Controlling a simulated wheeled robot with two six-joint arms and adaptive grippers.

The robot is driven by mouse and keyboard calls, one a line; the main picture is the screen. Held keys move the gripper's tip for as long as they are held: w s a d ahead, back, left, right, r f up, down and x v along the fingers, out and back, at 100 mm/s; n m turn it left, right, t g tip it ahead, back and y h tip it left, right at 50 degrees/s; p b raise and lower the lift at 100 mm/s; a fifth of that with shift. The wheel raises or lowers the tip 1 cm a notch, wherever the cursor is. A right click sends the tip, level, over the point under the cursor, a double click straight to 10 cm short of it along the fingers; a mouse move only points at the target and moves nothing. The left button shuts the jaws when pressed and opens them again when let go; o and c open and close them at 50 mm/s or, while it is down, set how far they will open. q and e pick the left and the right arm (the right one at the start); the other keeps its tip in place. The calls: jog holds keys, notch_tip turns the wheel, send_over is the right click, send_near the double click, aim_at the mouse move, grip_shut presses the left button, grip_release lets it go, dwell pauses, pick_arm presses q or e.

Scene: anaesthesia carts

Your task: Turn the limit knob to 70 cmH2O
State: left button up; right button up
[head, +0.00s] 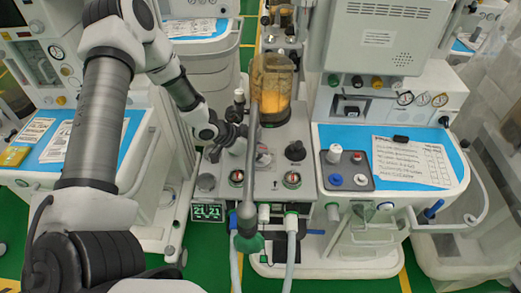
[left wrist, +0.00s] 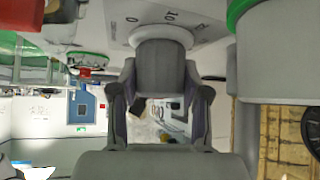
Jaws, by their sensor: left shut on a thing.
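The limit knob (left wrist: 161,66) is a grey ribbed cap on a pale round base in the left wrist view. Printed scale marks 0 and 10 show on the panel (left wrist: 205,22) behind it; I see no pointer, so I cannot tell its setting. My left gripper (left wrist: 160,85) has a finger on each side of the knob and is shut on it. In the head view my left gripper (head: 238,137) reaches the middle cart's panel from the left, and it largely hides the knob. My right gripper is not in view.
An amber canister (head: 272,88) stands just behind the gripper. A grey upright tube (head: 252,165) passes close in front. A blue worktop (head: 345,150) lies further right.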

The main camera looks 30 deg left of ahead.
pick_arm(q)
jog(key=shift+r+m+p, duration=0.25)
jog(key=shift+m+p, duration=0.05)
jog(key=shift+p, duration=0.35)
jog(key=m+g+h+p, duration=0.1)
jog(key=m+g+p, duration=0.1)
jog(key=p, duration=0.3)
jog(key=shift+m+h+p, duration=0.3)
jog(key=shift+m+h, duration=0.1)
jog(key=shift+m, duration=0.2)
jog(key=shift+f+m+g+h+p, duration=0.2)
jog(key=shift+m+g+h+p, duration=0.2)
jog(key=shift+m+g+p, duration=0.6)
jog(key=o, duration=0.9)
jog(key=shift+c, duration=0.2)
jog(key=shift+o, duration=1.4)
jog(key=shift+d+f, duration=0.1)
jog(key=shift+w, duration=0.1)
